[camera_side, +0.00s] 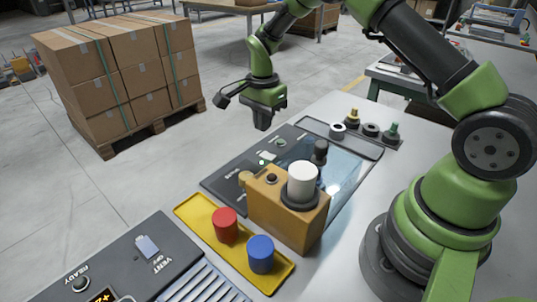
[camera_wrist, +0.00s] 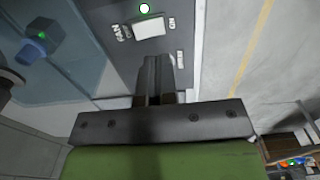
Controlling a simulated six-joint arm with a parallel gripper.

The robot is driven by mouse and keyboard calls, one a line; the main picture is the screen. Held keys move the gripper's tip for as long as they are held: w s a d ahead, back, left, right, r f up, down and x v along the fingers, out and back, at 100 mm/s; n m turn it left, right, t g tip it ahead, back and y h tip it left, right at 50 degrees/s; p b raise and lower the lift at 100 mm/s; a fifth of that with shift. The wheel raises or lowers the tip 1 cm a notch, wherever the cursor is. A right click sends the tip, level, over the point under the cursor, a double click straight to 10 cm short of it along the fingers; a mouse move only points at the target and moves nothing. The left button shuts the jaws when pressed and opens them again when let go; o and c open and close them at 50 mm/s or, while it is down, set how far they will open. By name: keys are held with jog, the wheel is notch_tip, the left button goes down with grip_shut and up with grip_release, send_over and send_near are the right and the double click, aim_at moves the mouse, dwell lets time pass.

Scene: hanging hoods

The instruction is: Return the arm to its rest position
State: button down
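My gripper (camera_side: 263,118) hangs over the far edge of the dark control panel (camera_side: 222,182) in the side view, fingers pointing down. It is above the panel and touches nothing that I can see. In the wrist view, the fingers of my gripper (camera_wrist: 154,78) are together with nothing visible between them. Beyond them in that view are the white FAN rocker switch (camera_wrist: 149,28), labelled OFF and ON, and a lit green lamp (camera_wrist: 144,8).
A tan box (camera_side: 265,212) with a white cylinder (camera_side: 302,178) stands beside a bluish transparent panel (camera_side: 345,175). A yellow tray (camera_side: 190,207) holds a red cylinder (camera_side: 225,226) and a blue cylinder (camera_side: 261,254). Stacked cartons (camera_side: 125,75) stand on the floor, away from the bench.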

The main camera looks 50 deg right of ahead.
jog(key=s+a+r+n+t, duration=0.1)
jog(key=s+a+r+n, duration=0.15)
jog(key=r, duration=0.35)
jog(key=s+a+r+n+t, duration=0.1)
jog(key=s+r+n, duration=0.15)
jog(key=r, duration=0.35)
jog(key=s+a+r+n+t, duration=0.1)
jog(key=s+r, duration=0.2)
jog(key=r, duration=0.3)
jog(key=s+a+r+n+t+y, duration=0.1)
jog(key=s+n, duration=0.3)
jog(key=s, duration=0.4)
jog(key=s+a+r+n+t+y, duration=0.1)
jog(key=s+a+r+n+t, duration=0.1)
jog(key=s, duration=0.6)
jog(key=shift+a+r+n+t, duration=0.35)
jog(key=shift+r+n+t, duration=0.3)
jog(key=shift+n, duration=0.35)
